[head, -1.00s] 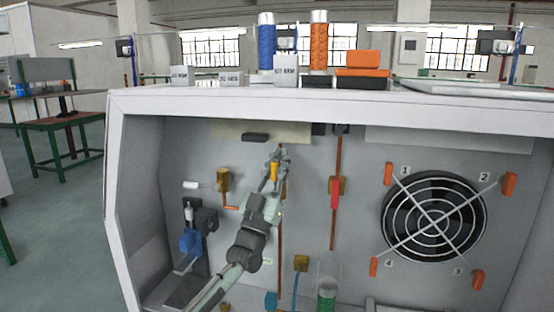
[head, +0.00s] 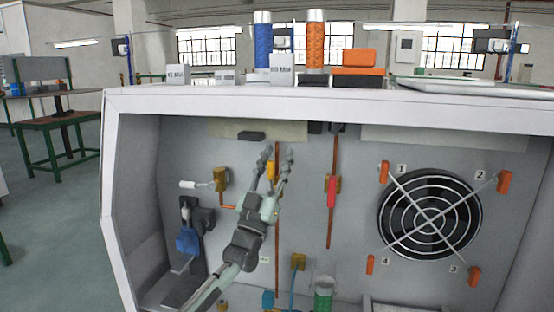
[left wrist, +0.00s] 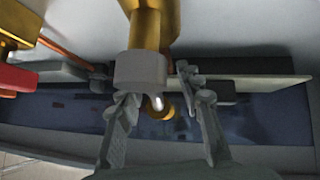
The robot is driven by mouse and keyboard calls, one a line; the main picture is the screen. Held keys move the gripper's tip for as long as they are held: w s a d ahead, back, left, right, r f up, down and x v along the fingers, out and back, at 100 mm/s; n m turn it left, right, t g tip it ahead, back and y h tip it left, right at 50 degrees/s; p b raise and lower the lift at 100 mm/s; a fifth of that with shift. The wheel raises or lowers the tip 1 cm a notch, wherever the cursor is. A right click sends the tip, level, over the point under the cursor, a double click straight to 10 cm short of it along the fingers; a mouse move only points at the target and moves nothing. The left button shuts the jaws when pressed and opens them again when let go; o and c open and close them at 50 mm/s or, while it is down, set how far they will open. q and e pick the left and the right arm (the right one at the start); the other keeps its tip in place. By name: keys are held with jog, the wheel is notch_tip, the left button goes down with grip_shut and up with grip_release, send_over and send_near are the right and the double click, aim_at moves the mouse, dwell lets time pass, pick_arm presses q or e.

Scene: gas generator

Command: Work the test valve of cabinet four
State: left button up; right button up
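My left gripper (head: 277,158) reaches up inside the open cabinet, with its fingers apart on either side of a yellow-orange fitting (head: 271,171) on a vertical copper pipe. In the left wrist view, a brass fitting (left wrist: 150,28) with a pale grey collar (left wrist: 140,72) stands between and just ahead of the spread fingers (left wrist: 165,108). I cannot tell whether a finger touches it. A brass valve with a red handle (head: 332,191) is to the right, and one with a white handle (head: 188,184) to the left. No label shows which is the test valve. My right gripper is out of view.
A round fan (head: 429,215) with orange corner clips fills the right of the panel. A blue device (head: 188,241) is at lower left and a green cylinder (head: 323,300) at the bottom. Blue and orange cylinders and boxes stand on the cabinet top (head: 450,101).

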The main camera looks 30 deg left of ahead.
pick_arm(q)
jog(key=v, duration=1.2)
jog(key=shift+d, duration=0.1)
jog(key=w+d+f+m+g+h, duration=0.1)
jog(key=d+f+g, duration=0.2)
jog(key=f, duration=0.4)
jog(key=w+d+f+m+g+h, duration=0.1)
jog(key=d+f+g+h, duration=0.15)
jog(key=f, duration=0.45)
jog(key=s+d+f+g+y, duration=0.1)
jog(key=s+f+g, duration=0.3)
jog(key=f, duration=0.5)
jog(key=s+d+f+g+y, duration=0.1)
jog(key=s+f+g, duration=0.25)
jog(key=f, duration=0.55)
jog(key=s+f+g+y, duration=0.1)
jog(key=s+f+g, duration=0.4)
jog(key=s, duration=0.6)
jog(key=s+a+f+g+y, duration=0.1)
jog(key=s+f+g, duration=0.5)
jog(key=s+f, duration=0.3)
jog(key=shift+s+a+f, duration=0.25)
jog(key=shift+s+f, duration=0.15)
jog(key=shift+s, duration=0.75)
